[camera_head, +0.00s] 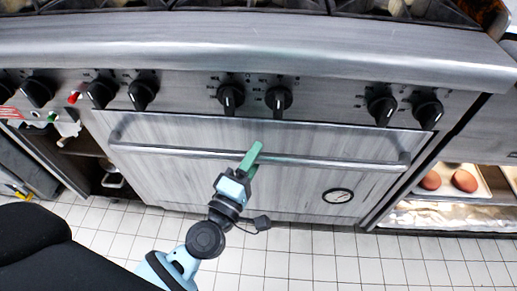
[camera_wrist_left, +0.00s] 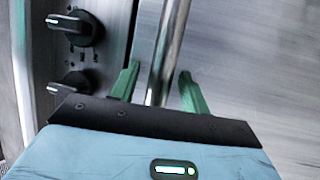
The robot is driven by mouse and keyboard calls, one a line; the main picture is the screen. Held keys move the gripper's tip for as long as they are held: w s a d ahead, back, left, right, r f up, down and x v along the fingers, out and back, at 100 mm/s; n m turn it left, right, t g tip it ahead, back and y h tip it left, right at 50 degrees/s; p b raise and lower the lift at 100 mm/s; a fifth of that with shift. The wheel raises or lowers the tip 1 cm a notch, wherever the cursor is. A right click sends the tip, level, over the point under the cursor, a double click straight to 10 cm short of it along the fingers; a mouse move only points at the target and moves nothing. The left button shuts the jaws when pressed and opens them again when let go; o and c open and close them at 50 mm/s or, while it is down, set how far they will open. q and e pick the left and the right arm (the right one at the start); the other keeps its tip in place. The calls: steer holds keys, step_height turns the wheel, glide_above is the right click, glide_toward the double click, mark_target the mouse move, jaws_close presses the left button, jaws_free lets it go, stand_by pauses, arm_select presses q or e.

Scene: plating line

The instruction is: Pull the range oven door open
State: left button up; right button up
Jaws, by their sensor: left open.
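The range oven door (camera_head: 170,175) is a wide brushed-steel panel below the knobs, and it looks shut. Its handle (camera_head: 330,161) is a long horizontal steel bar along the door's upper part. My left gripper (camera_head: 254,160) is at the middle of the bar, with its green fingers pointing up toward it. In the left wrist view the handle bar (camera_wrist_left: 170,50) runs between the two spread green fingers of the left gripper (camera_wrist_left: 158,88). The gripper is open, with a gap to the bar visible at least on the right side. My right gripper is not in view.
Black knobs (camera_head: 279,98) line the panel above the door, and two knobs (camera_wrist_left: 84,28) show beside the fingers in the wrist view. A round gauge (camera_head: 338,196) sits low on the door. A shelf tray (camera_head: 480,190) with brown round items is at right. White tiled floor (camera_head: 300,255) lies clear in front.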

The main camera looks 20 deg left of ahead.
arm_select(q)
steer(key=shift+x, duration=1.2)
jaws_close()
